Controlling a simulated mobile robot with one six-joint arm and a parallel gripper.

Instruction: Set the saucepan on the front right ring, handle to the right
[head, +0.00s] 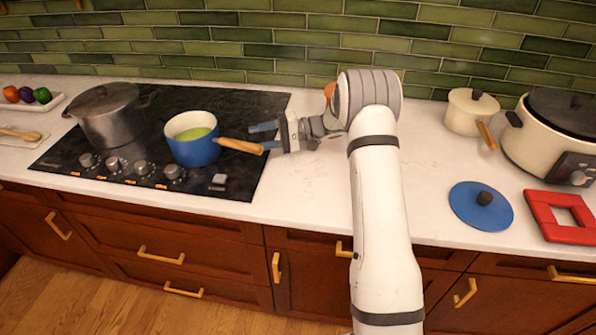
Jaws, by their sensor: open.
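The blue saucepan (195,152), with pale green contents, stands upright on the right part of the black hob (150,187), toward the front. Its wooden handle (240,145) points right. The ring under it is hidden by the pan. My gripper (259,137) is open, its blue fingers pointing left at the handle's far end. The lower finger is close to the handle tip; I cannot tell whether it touches. Nothing is held between the fingers.
A grey lidded pot (108,118) stands left on the hob, behind several knobs (142,168). Right of my arm are a cream pot (470,112), a slow cooker (550,140), a blue lid (465,207) and a red trivet (545,223).

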